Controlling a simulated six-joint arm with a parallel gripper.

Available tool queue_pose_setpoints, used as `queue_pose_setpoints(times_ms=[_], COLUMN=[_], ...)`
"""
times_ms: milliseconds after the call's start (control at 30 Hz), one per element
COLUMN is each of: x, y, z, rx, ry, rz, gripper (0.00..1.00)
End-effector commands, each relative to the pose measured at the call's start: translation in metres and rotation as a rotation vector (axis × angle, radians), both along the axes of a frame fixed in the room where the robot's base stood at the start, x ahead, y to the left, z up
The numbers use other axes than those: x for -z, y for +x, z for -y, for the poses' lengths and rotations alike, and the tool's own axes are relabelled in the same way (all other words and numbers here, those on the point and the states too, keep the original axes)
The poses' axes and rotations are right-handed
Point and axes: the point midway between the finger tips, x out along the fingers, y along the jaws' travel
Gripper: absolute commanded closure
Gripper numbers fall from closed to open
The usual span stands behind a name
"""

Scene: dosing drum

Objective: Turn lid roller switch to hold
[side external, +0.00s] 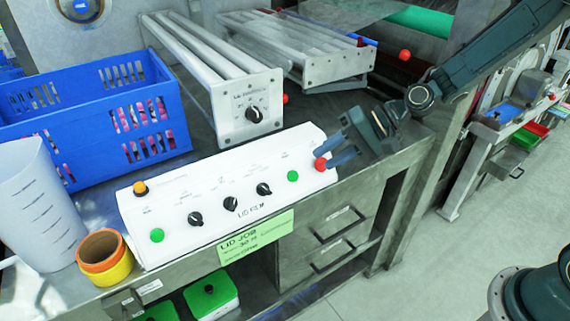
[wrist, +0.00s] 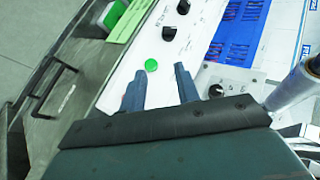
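The lid roller switch, a black rotary knob (side external: 253,114), sits on the white front plate of the roller unit (side external: 232,107), under a small label I cannot read clearly. The knob also shows in the wrist view (wrist: 216,90), to the right of my fingers. Its exact pointer position is too small to tell. My gripper (side external: 332,150) is open and empty over the right end of the white control panel (side external: 200,215), with its lower finger close to a red button (side external: 320,164). In the wrist view my gripper (wrist: 158,76) has its two fingers apart near a green button (wrist: 151,65).
The panel carries several other black knobs (side external: 263,189), green buttons and an amber one (side external: 140,188). A blue crate (side external: 90,115) stands left of the roller unit. A jug (side external: 35,200) and tape rolls (side external: 103,257) are at left. A second roller rack (side external: 335,70) lies behind.

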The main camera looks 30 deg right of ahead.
Motion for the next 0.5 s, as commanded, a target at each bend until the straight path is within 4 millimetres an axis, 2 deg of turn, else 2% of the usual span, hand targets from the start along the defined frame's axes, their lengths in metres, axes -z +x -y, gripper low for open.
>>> queue_pose_setpoints(times_ms=[267, 500], x=[0.020, 0.044], y=[-0.006, -0.016], z=[-0.023, -0.051], rx=[-0.064, -0.161], ry=[-0.143, -0.385], rz=[0.010, 0.057], gripper=[0.68, 0.68])
